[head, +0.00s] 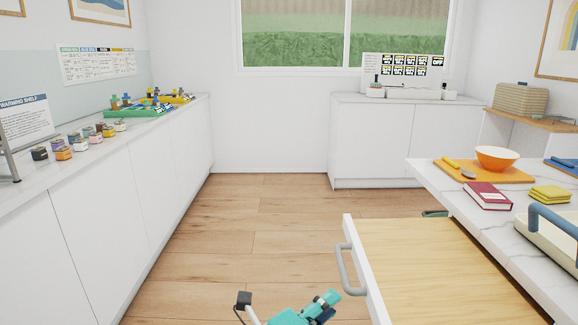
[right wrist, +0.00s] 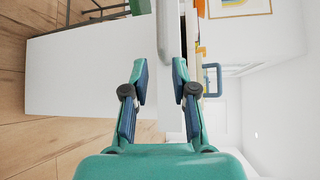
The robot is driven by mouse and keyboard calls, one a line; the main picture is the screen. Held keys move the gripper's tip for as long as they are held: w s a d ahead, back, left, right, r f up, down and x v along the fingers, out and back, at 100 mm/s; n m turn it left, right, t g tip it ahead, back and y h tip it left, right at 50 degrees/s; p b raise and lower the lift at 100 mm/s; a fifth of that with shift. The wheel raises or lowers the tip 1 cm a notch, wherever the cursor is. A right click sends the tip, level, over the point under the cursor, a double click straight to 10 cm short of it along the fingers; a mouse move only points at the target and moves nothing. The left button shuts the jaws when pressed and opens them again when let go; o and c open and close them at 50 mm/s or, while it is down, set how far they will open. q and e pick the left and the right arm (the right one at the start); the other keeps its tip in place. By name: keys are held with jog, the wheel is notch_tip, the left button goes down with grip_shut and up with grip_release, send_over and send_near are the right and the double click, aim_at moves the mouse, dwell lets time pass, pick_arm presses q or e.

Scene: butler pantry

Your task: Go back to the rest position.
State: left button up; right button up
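My right gripper (head: 325,303) shows at the bottom middle of the head view, left of an open drawer (head: 425,262) and its grey handle (head: 351,270). In the right wrist view its two fingers (right wrist: 160,75) stand apart with nothing between them, so it is open and empty. A white drawer or cabinet face (right wrist: 90,75) lies beyond the fingers in that view. The gripper appears apart from the handle. My left gripper is in neither view.
The drawer juts out under the right counter; its visible wooden floor is bare. That counter holds an orange tray (head: 510,176) with a bowl (head: 497,158), and a red book (head: 487,196). Small jars (head: 64,153) line the left counter. The wooden floor (head: 250,235) between is clear.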

jog(key=w+d+f+n+t+y, duration=0.1)
jog(key=w+f+n+y, duration=0.1)
jog(key=w+f+n, duration=0.3)
jog(key=w+d+f+n+t+y, duration=0.1)
jog(key=w+d+f+n+y, duration=0.15)
jog(key=f, duration=0.35)
notch_tip(320, 180, down, 15)
jog(key=s+d+n+g+y, duration=0.1)
jog(key=s+n+g+y, duration=0.3)
jog(key=n, duration=0.5)
jog(key=s+d+f+n+g+y, duration=0.1)
jog(key=s+f+n+g+y, duration=0.4)
jog(key=s+f, duration=0.6)
jog(key=s+f+n+g+y, duration=0.2)
jog(key=s+f+n+g, duration=0.25)
jog(key=s, duration=0.85)
pick_arm(q)
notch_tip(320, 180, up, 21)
jog(key=p, duration=2.1)
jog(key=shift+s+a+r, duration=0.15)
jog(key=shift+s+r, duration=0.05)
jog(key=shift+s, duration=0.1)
pick_arm(e)
notch_tip(320, 180, up, 21)
jog(key=shift+w+d+f, duration=0.1)
jog(key=shift+f, duration=0.05)
